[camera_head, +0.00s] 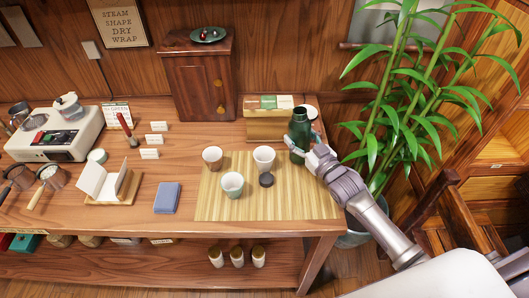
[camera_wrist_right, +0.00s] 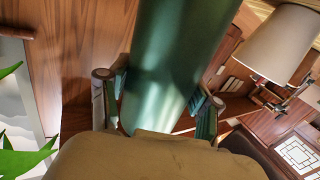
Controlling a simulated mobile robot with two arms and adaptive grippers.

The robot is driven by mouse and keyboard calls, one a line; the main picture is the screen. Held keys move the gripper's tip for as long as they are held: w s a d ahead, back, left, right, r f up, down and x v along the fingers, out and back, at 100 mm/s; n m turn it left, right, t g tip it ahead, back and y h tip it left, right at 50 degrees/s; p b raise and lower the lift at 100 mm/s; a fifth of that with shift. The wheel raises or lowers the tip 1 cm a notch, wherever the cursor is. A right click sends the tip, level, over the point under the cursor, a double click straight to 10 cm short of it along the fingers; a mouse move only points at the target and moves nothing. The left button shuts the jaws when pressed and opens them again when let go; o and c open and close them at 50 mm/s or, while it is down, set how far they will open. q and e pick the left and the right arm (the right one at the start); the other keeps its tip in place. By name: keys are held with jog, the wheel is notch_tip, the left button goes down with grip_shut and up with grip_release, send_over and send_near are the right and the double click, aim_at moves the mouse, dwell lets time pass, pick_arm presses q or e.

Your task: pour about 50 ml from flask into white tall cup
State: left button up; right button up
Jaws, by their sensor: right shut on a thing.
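The dark green flask (camera_head: 299,130) is upright at the right side of the bamboo mat (camera_head: 215,207), with its mouth uncovered. My right gripper (camera_head: 302,147) is shut around its body; the wrist view also shows the fingers (camera_wrist_right: 160,95) on both sides of the flask (camera_wrist_right: 165,50). I cannot tell whether its base touches the mat. The white tall cup (camera_head: 264,155) stands upright on the mat, left of the flask and apart from it. A dark round cap (camera_head: 266,180) lies in front of that cup. My left gripper is out of view.
A pale green cup (camera_head: 232,183) and a brownish cup (camera_head: 212,155) stand left of the white cup. A leafy plant (camera_head: 390,110) stands right of the table. The mat's front right is clear.

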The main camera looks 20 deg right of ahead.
aim_at(306, 148)
jog(key=shift+a+r+n, duration=0.1)
jog(key=shift+r+n, duration=0.2)
jog(key=shift+n, duration=0.2)
jog(key=shift+f+n+g+h, duration=0.1)
jog(key=shift+n+g+h, duration=0.2)
jog(key=shift+n, duration=0.6)
jog(key=n, duration=0.2)
jog(key=shift+a+f+n+g+h, duration=0.3)
jog(key=shift+a+n, duration=0.1)
jog(key=shift+d+f+n+b, duration=0.25)
jog(key=shift+n+b, duration=0.2)
jog(key=shift+n, duration=0.25)
jog(key=shift+d+f+n+h+b, duration=0.4)
jog(key=shift+f+n+h, duration=0.1)
jog(key=shift+n, duration=0.3)
jog(key=shift+d+f+n+g+h+b, duration=0.2)
jog(key=shift+f+n+b, duration=0.15)
jog(key=shift+n, duration=0.25)
jog(key=shift+d+f+n+g+h+b, duration=0.2)
jog(key=shift+f+n+b, duration=0.15)
jog(key=shift+n, duration=0.25)
jog(key=shift+r, duration=0.1)
jog(key=shift+a+r+n+p, duration=0.15)
jog(key=shift+r+n+p, duration=0.2)
jog(key=shift+p, duration=0.3)
jog(key=shift+a+r+n+h+p, duration=0.2)
jog(key=shift+r+n+h+p, duration=0.05)
jog(key=shift+h+p, duration=0.1)
